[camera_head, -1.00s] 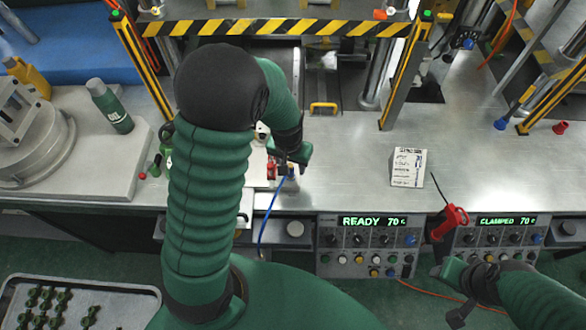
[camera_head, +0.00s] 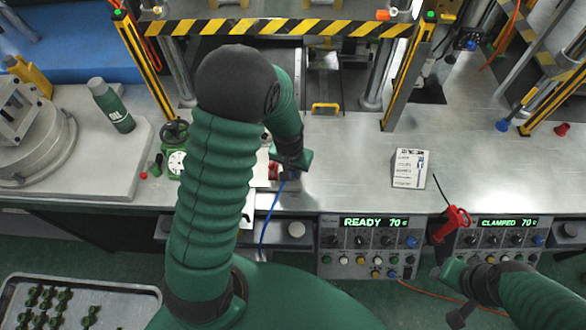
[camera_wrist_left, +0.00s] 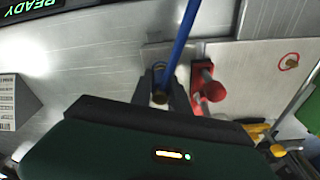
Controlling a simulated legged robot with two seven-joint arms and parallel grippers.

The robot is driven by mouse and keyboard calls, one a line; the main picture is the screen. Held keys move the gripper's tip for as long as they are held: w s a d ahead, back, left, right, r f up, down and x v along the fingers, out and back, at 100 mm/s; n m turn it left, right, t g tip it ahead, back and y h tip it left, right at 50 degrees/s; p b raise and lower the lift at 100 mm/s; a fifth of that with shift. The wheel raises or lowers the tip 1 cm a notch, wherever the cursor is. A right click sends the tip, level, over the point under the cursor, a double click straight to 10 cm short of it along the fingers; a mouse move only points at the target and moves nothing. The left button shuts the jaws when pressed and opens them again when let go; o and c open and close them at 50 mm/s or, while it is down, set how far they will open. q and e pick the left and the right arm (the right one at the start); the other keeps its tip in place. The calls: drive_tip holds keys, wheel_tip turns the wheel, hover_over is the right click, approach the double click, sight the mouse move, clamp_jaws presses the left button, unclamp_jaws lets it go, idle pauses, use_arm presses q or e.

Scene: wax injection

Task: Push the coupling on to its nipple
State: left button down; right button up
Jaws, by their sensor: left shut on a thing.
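My left gripper (camera_head: 290,173) is shut on the end of a blue hose (camera_head: 268,222), low over the bench near its front edge. In the left wrist view the fingers (camera_wrist_left: 162,92) close around the brass-coloured coupling (camera_wrist_left: 159,97) at the end of the blue hose (camera_wrist_left: 182,40). A red fitting (camera_wrist_left: 208,85) stands right beside the fingers; it shows partly in the head view (camera_head: 272,170). I cannot make out the nipple or whether the coupling touches it. My right gripper (camera_head: 445,268) is at the lower right, just below a red and black tool (camera_head: 455,220); its fingers are unclear.
A white card (camera_head: 409,168) stands on the bench to the right. Control panels (camera_head: 368,262) line the front edge. A striped press frame (camera_head: 280,28) rises behind. A green bottle (camera_head: 111,106) and a gauge (camera_head: 177,163) are to the left. The bench centre is clear.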

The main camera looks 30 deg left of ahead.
use_arm(q)
drive_tip(key=shift+f, duration=0.1)
drive_tip(key=c, duration=1.2)
unclamp_jaws()
drive_tip(key=shift+s, duration=0.1)
drive_tip(key=shift+d, duration=0.1)
